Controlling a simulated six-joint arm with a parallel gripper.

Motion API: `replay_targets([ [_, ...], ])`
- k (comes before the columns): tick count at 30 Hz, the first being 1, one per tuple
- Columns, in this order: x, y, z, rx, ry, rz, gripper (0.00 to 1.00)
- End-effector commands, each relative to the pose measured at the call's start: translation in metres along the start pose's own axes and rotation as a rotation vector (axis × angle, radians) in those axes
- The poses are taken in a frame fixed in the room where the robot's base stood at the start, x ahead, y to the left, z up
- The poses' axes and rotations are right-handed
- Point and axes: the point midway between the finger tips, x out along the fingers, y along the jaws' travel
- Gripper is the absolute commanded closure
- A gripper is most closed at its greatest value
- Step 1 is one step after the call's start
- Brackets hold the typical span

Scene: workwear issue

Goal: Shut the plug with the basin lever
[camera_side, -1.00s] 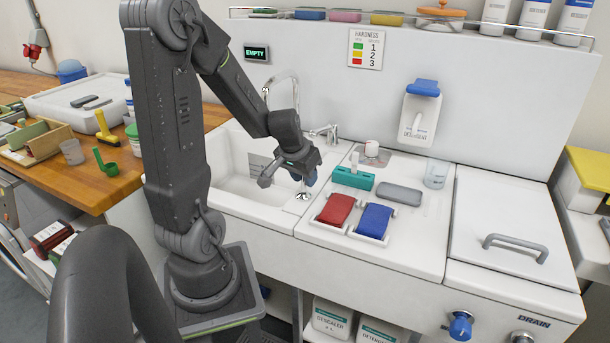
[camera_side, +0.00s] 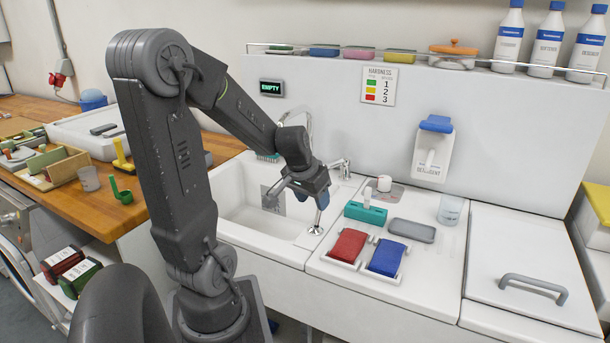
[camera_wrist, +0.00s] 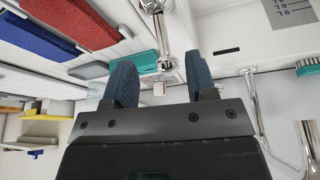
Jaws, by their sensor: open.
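The basin lever (camera_side: 316,229) is a small chrome rod on a round base on the right rim of the white basin (camera_side: 236,218). In the wrist view the lever (camera_wrist: 165,42) runs from the top edge down to a round knob, which appears between my two fingers. My gripper (camera_side: 321,200) is just above the lever in the side view. In the wrist view my gripper (camera_wrist: 160,72) has its blue textured fingers spread, with nothing clamped. I cannot tell whether a finger touches the lever. The plug itself is hidden; a display (camera_side: 271,88) on the back wall reads EMPTY.
Red (camera_side: 348,245) and blue (camera_side: 387,257) pads lie right of the lever. Behind them are a teal block (camera_side: 366,213), a grey pad (camera_side: 412,230) and a clear cup (camera_side: 450,210).

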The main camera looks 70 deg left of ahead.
Motion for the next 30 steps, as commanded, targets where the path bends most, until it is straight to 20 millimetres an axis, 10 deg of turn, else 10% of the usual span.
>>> replay_targets([
  [12,-0.079,0.0,0.0,0.0,0.003,-0.002,0.48],
  [30,-0.091,0.0,0.0,0.0,-0.001,0.0,0.48],
])
